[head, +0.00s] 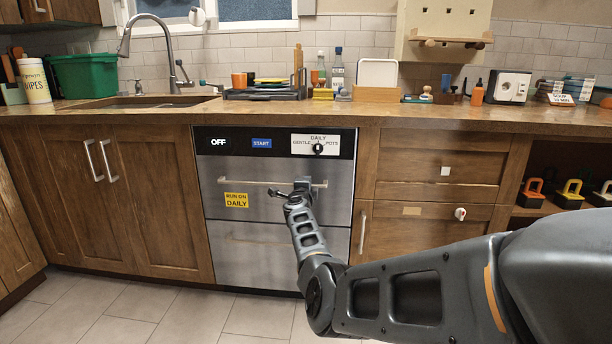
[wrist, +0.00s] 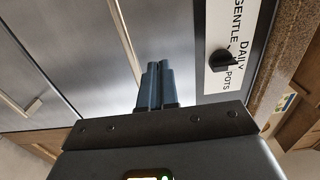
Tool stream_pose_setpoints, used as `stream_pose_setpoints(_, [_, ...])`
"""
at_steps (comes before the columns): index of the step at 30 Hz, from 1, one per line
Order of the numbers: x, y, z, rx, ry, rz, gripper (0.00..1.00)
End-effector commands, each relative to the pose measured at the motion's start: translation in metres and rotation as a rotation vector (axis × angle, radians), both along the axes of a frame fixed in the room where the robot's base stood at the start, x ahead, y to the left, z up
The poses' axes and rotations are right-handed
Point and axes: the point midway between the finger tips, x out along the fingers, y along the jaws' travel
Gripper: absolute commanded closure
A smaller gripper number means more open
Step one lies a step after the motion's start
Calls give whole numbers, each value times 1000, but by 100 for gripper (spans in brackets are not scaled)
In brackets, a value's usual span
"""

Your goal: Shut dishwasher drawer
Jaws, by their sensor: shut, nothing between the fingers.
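The dishwasher (head: 275,262) stands under the counter with a black control strip and two steel drawer fronts, one above the other. Its upper drawer front (head: 262,207) carries a long bar handle (head: 238,182) and a yellow "run on daily" label. Both fronts look about flush with the cabinets; a small gap cannot be ruled out. My gripper (head: 303,183) is at the right part of the upper drawer's handle. In the wrist view my gripper (wrist: 157,85) has its fingers together, empty, pointing at the steel front beside the handle (wrist: 128,35). Whether the fingertips touch the front is unclear.
Wooden cabinet doors (head: 110,205) stand left of the dishwasher, and wooden drawers (head: 440,175) stand right of it. The counter (head: 420,112) above holds many small items. An open shelf is at the far right. Tiled floor (head: 165,312) is clear in front.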

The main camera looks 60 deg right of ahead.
Motion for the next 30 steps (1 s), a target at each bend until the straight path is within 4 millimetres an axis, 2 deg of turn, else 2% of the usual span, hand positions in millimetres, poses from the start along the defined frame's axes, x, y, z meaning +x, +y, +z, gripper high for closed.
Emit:
stream_pose_setpoints(1, [-3, 8, 5, 1, 1, 1, 100])
stream_pose_setpoints(12, [-22, 64, 3, 0, 2, 3, 100])
stream_pose_setpoints(18, [-27, 75, 1, -1, 2, 1, 100])
stream_pose_setpoints(26, [-28, 76, 0, -2, 2, 0, 100])
stream_pose_setpoints(30, [-37, 85, -9, -29, 46, 14, 100])
